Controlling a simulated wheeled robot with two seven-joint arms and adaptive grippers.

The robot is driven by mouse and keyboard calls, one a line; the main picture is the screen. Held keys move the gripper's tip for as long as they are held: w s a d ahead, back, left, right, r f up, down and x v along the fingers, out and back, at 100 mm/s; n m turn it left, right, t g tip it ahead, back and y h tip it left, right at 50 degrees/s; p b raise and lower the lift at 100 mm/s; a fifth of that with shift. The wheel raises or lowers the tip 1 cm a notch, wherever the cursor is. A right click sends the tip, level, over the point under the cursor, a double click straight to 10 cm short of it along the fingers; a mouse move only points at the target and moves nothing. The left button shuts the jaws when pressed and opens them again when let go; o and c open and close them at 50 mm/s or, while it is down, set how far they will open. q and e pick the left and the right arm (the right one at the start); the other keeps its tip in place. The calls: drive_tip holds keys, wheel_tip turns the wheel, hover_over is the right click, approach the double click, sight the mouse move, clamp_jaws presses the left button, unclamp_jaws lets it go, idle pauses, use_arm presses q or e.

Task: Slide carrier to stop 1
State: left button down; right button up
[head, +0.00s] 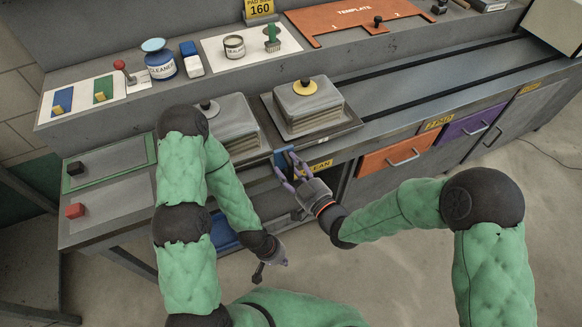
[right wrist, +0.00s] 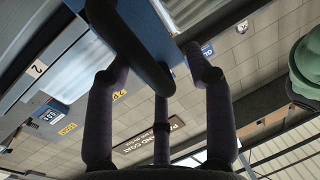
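The carrier is probably the dark tray (head: 350,127) on the bench rails, bearing a grey stacked block (head: 308,103) with a yellow-and-black knob on top. A blue handle piece (head: 281,158) sits at its front edge. My right gripper (head: 286,172) is at this handle, its fingers spread around it. In the right wrist view the blue piece (right wrist: 150,25) and a dark bar (right wrist: 130,45) lie between the parted fingers; a firm grasp does not show. My left gripper (head: 272,268) hangs low in front of the bench, away from the carrier; its finger opening is unclear.
A second knobbed stack (head: 226,118) stands just left, partly behind my left arm. Two dark rails run to the right along a clear bench top. An orange drawer (head: 395,155) and a purple drawer (head: 470,128) are below. An orange template board (head: 350,17) lies on the back shelf.

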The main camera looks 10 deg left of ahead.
drive_tip(key=v, duration=1.2)
drive_tip(key=w+d+f+m+g+h, duration=0.1)
drive_tip(key=d+f+m+g+h, duration=0.2)
drive_tip(key=f, duration=0.6)
drive_tip(key=w+d+f+m+g+h, duration=0.15)
drive_tip(key=d+f+m+h, duration=0.3)
drive_tip(key=f, duration=0.45)
drive_tip(key=s+d+f+m+g+h, duration=0.1)
drive_tip(key=s+d+f+m+g, duration=0.1)
drive_tip(key=s+f, duration=0.3)
drive_tip(key=s+d+f+m+g+h, duration=0.1)
drive_tip(key=s+d+f+m+g, duration=0.1)
drive_tip(key=s+f+g, duration=0.3)
wheel_tip(320, 180, down, 2)
drive_tip(key=shift+s+f, duration=0.1)
drive_tip(key=shift+s, duration=0.65)
